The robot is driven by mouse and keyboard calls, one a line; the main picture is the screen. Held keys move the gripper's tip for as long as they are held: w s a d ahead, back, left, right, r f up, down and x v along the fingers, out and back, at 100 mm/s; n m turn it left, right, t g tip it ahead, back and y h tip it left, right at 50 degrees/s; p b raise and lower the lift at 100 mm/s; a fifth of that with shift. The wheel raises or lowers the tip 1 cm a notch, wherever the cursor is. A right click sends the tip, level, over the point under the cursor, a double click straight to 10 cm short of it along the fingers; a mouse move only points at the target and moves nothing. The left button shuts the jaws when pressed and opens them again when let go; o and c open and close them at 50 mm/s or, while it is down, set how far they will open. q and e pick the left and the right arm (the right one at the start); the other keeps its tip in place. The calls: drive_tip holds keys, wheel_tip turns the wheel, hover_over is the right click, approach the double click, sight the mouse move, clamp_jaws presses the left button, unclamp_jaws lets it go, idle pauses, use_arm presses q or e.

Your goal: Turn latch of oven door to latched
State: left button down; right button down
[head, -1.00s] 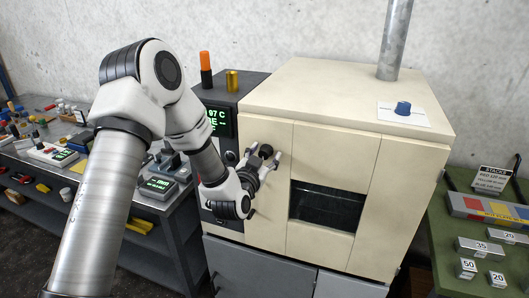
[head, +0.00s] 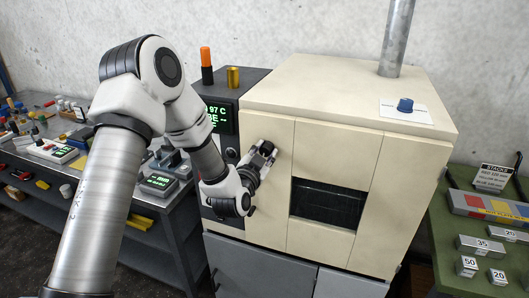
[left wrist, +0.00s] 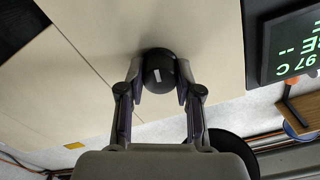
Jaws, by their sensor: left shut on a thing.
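The oven (head: 370,100) is a large cream box, and its door (head: 315,165) with a dark window (head: 328,204) is in front, flush with the face. The latch is a round black knob (head: 266,146) at the upper left of the front. My left gripper (head: 263,153) is shut on this knob. In the left wrist view the knob (left wrist: 159,66) is a dark ball with a small white mark, and the fingers of my left gripper (left wrist: 160,82) press on it from both sides. My right gripper is out of view.
A dark control panel with a green display (head: 218,118) stands just left of the latch. An orange-topped cylinder (head: 206,66) and a brass cylinder (head: 234,77) are on top. A blue knob (head: 405,105) sits on the oven's top. A green table (head: 455,218) is at right.

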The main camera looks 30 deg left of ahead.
use_arm(q)
drive_tip(key=m, duration=0.3)
drive_tip(key=shift+r+m, duration=0.1)
drive_tip(key=shift+m, duration=0.2)
drive_tip(key=m, duration=0.3)
drive_tip(key=shift+d+m+p, duration=0.1)
drive_tip(key=shift+m+p, duration=0.2)
drive_tip(key=shift+p, duration=0.05)
drive_tip(key=m+p, duration=0.1)
drive_tip(key=m, duration=0.3)
drive_tip(key=shift+f+m+p, duration=0.2)
drive_tip(key=shift+m+p, duration=0.4)
drive_tip(key=shift+m, duration=1.4)
drive_tip(key=c, duration=0.8)
unclamp_jaws()
drive_tip(key=shift+d, duration=0.15)
